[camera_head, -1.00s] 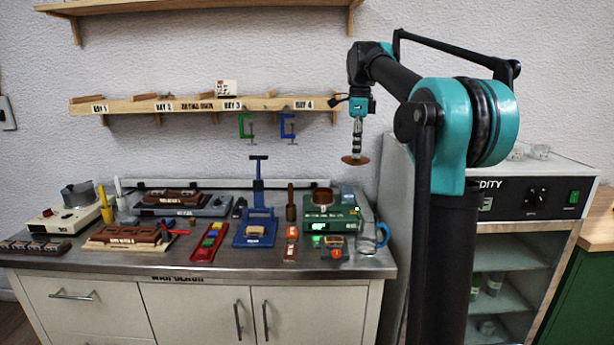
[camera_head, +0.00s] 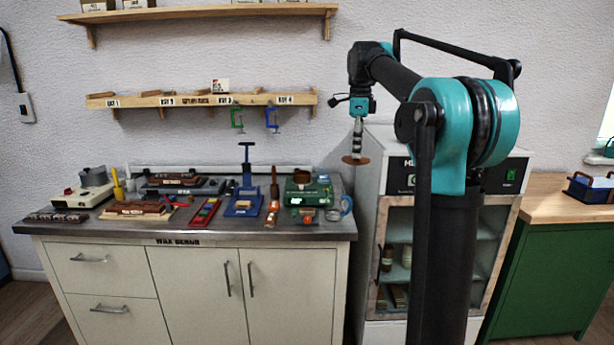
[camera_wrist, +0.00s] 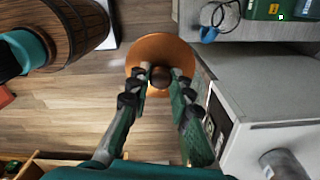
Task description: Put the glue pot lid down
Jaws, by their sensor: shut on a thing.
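The glue pot lid is a round copper-brown disc with a dark knob; it shows in the head view (camera_head: 355,161) and the wrist view (camera_wrist: 150,52). My gripper (camera_head: 357,150) points down and is shut on the lid's knob, with its two fingers on either side of the knob in the wrist view (camera_wrist: 160,78). The lid hangs level in the air, in front of the white cabinet and to the right of the wax bench. Below it the wrist view shows wooden floor. A brown open pot (camera_head: 302,177) sits on the green device (camera_head: 308,192) at the bench's right end.
The wax bench (camera_head: 190,239) is crowded with trays, tools and clamps. A blue-handled jug (camera_head: 345,205) stands at its right edge. The white cabinet (camera_head: 369,215) stands to its right. A wooden barrel (camera_wrist: 75,30) shows in the wrist view. A green cupboard (camera_head: 560,260) has a wooden top.

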